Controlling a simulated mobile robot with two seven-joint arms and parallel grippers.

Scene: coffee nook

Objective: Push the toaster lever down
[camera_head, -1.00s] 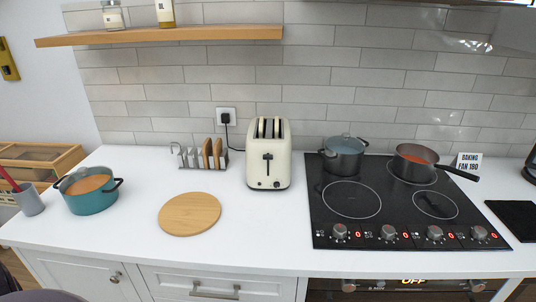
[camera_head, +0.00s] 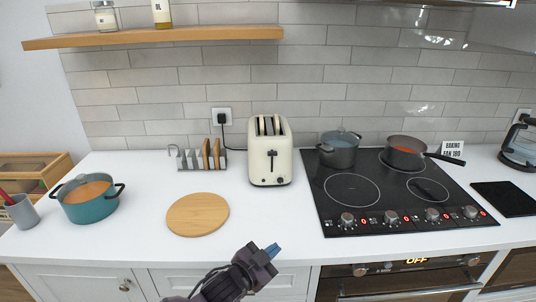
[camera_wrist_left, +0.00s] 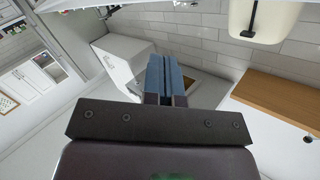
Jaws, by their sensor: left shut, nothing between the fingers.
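The cream toaster (camera_head: 269,165) stands upright on the white counter against the tiled wall. Its dark lever (camera_head: 272,154) shows on the front face, near the top of its slot. Bread slots are on top. My left gripper (camera_head: 272,250) is at the counter's front edge, below and well apart from the toaster in the head view. Its blue fingers are shut and empty; they also show in the left wrist view (camera_wrist_left: 165,80). A cream body at the top right of the wrist view appears to be the toaster (camera_wrist_left: 275,18). My right gripper is not in view.
A toast rack (camera_head: 203,158) stands left of the toaster, and a round wooden board (camera_head: 197,215) lies in front of it. The hob (camera_head: 350,215) with a grey pot (camera_head: 339,155) is to the right. The counter directly before the toaster is clear.

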